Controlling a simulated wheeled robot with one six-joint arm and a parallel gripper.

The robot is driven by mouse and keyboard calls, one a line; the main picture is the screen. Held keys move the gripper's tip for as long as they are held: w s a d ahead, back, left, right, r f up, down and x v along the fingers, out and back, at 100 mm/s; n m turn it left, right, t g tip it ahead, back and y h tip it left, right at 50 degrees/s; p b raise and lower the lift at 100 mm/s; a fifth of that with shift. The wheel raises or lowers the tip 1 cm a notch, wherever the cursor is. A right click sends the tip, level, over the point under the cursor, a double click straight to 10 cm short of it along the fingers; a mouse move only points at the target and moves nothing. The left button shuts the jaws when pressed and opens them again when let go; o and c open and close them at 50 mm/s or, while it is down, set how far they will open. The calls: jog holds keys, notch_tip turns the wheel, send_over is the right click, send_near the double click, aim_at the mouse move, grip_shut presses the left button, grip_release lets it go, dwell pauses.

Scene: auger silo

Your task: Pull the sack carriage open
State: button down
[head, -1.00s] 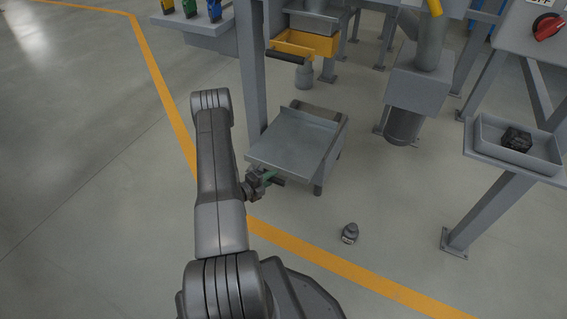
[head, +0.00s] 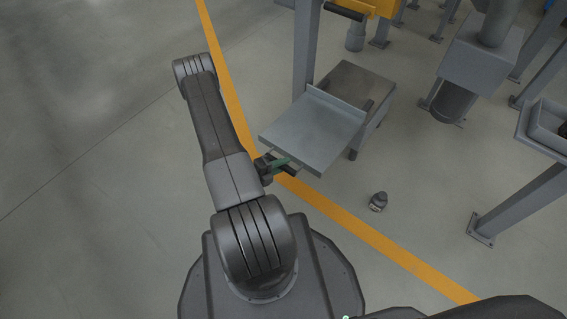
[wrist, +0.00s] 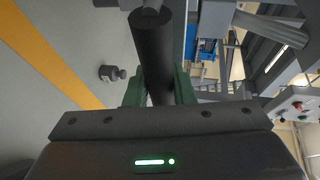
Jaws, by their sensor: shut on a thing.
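The sack carriage (head: 315,132) is a flat grey tray with a raised rear lip. It sits out toward me from its grey base frame (head: 362,84), whose top shows bare behind the lip. A dark bar handle is at the carriage's front edge, mostly hidden by the tray in the head view. My gripper (head: 279,164) is at that front edge. In the wrist view the green fingers of my gripper (wrist: 158,88) are shut around the black handle (wrist: 152,45), one on each side.
A small grey object (head: 378,201) lies on the floor right of the carriage. A yellow floor line (head: 330,207) runs past the front. A grey post (head: 305,50) stands beside the carriage, and a table leg (head: 515,205) is at the right. Floor at left is clear.

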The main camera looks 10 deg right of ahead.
jog(key=c, duration=1.2)
grip_release()
jog(key=shift+c, duration=0.2)
jog(key=shift+a, duration=0.15)
jog(key=p+v, duration=0.2)
jog(key=v, duration=1.1)
jog(key=shift+a, duration=0.3)
jog(key=shift+d, duration=0.15)
jog(key=shift+b+x, duration=1)
jog(key=shift+x, duration=5.65)
jog(key=shift+r, duration=0.1)
